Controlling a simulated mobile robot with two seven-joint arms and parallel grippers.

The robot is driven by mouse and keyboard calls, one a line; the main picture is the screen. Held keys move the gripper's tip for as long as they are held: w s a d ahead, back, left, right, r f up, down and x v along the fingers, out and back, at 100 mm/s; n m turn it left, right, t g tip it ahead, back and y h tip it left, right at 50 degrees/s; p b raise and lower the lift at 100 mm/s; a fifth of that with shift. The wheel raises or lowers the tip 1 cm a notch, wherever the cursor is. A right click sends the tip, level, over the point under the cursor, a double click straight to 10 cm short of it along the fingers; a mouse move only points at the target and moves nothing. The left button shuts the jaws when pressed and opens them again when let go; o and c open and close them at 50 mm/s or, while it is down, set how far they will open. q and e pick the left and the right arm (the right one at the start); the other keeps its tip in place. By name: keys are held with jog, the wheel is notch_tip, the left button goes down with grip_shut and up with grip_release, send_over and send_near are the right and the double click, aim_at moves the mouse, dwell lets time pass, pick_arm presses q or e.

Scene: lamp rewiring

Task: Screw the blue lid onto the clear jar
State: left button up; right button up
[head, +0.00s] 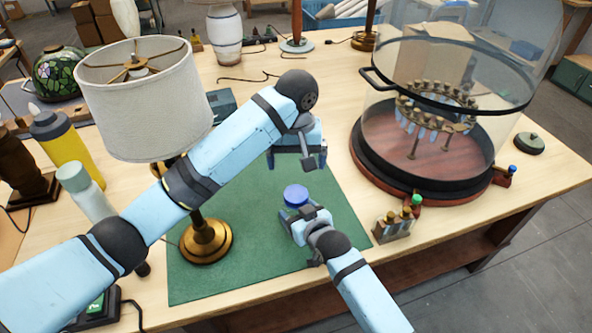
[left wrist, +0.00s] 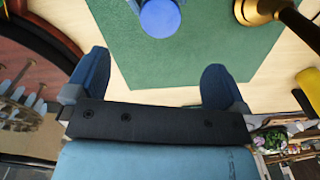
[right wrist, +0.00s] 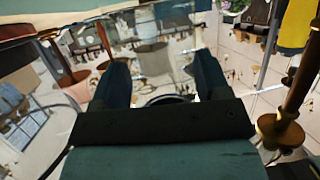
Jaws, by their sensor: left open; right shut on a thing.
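The blue lid (head: 296,194) sits level at the top of the clear jar, over the green mat (head: 240,266). In the left wrist view the lid (left wrist: 160,17) is at the top edge, beyond the fingers. My right gripper (head: 304,214) is shut on the clear jar, just below the lid. The jar is mostly hidden by this gripper and the lid. In the right wrist view the fingers (right wrist: 161,73) stand apart, and the see-through jar is hard to make out. My left gripper (head: 298,162) is open and empty, above and behind the lid. I cannot tell how tightly the lid sits.
A lamp with a white shade (head: 148,105) and brass base (head: 206,241) stands left, close to my left arm. A large glass dome (head: 385,150) stands right. The mat's front part is clear.

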pick_arm(q)
jog(key=shift+r, duration=0.8)
pick_arm(e)
jog(key=o, duration=1.8)
pick_arm(q)
jog(key=shift+r, duration=0.15)
